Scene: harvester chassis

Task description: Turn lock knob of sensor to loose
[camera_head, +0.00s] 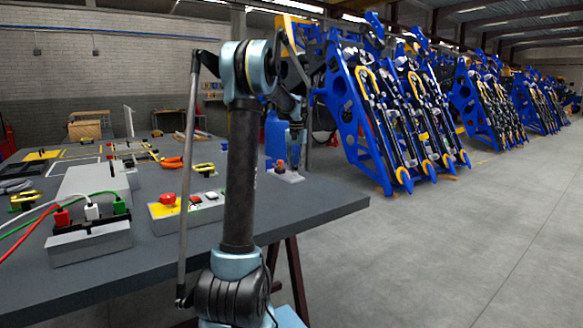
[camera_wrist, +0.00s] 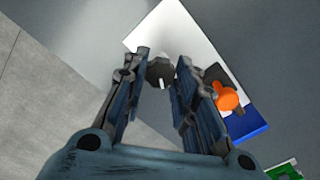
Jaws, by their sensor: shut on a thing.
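The sensor is a white plate with a blue edge (camera_wrist: 205,45) in the wrist view. It lies on the grey table, and in the head view its white plate (camera_head: 291,177) is near the far right part of the table. A dark grey knob (camera_wrist: 159,72) with a small white mark sits by the plate's left side. My gripper (camera_wrist: 162,63) has its fingertips on either side of this knob and is shut on it. An orange knob (camera_wrist: 228,98) on a dark mount stands to the right of the right finger. My gripper (camera_head: 295,146) points down in the head view.
A box with red buttons (camera_head: 186,208) and a connector block with coloured plugs (camera_head: 90,240) stand on the table's near side. Orange-handled pliers (camera_head: 172,162) lie further back. A green board (camera_wrist: 284,172) shows at the wrist view's lower right. Floor right of the table is clear.

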